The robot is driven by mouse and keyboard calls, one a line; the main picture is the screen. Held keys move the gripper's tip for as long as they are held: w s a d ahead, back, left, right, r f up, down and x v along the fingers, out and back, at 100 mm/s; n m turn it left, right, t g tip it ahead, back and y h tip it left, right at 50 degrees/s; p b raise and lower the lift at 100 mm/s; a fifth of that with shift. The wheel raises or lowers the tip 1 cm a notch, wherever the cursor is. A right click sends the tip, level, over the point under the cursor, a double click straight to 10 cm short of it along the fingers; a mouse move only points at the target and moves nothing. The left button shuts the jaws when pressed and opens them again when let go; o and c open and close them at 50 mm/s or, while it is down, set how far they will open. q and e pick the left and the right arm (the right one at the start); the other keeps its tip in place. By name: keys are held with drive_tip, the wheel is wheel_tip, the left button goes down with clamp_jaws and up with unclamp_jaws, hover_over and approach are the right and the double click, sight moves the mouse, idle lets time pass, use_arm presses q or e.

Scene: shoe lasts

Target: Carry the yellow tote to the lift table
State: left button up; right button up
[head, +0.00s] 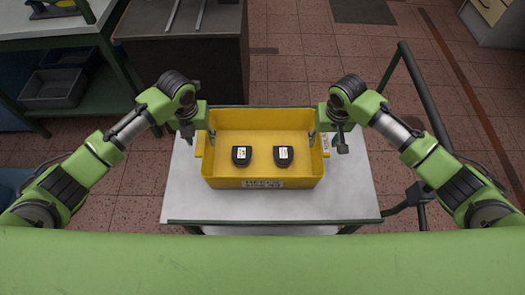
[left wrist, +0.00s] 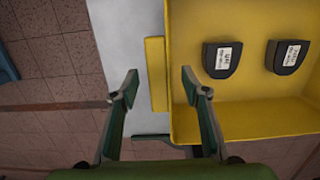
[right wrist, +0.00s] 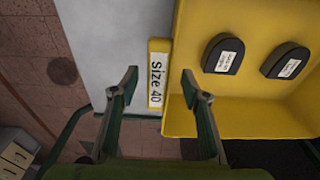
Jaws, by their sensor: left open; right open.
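The yellow tote (head: 222,182) stands upright on a pale grey tabletop (head: 345,205). Two dark blocks with white labels, one left (head: 241,155) and one right (head: 284,156), lie inside it. My left gripper (head: 200,135) is open at the tote's left side, with the plain yellow left handle (left wrist: 156,75) between its fingers in the left wrist view. My right gripper (head: 327,140) is open at the right side. In the right wrist view its fingers are on either side of the right handle (right wrist: 158,75), labelled "Size 40". Contact with either handle cannot be told.
A dark green tubular handle frame (head: 425,92) rises right of the tabletop. A dark cabinet (head: 190,50) stands behind it. A green-framed bench (head: 55,35) with a grey bin (head: 55,88) is at the back left.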

use_arm(q)
drive_tip(key=shift+f, duration=0.75)
use_arm(e)
drive_tip(key=shift+f, duration=0.7)
use_arm(q)
drive_tip(key=shift+c, duration=0.4)
use_arm(e)
drive_tip(key=shift+c, duration=0.2)
use_arm(q)
clamp_jaws()
use_arm(e)
clamp_jaws()
use_arm(q)
drive_tip(key=shift+w+r, duration=0.1)
drive_tip(key=shift+r, duration=0.15)
use_arm(e)
drive_tip(key=shift+w+r, duration=0.1)
drive_tip(key=shift+r, duration=0.1)
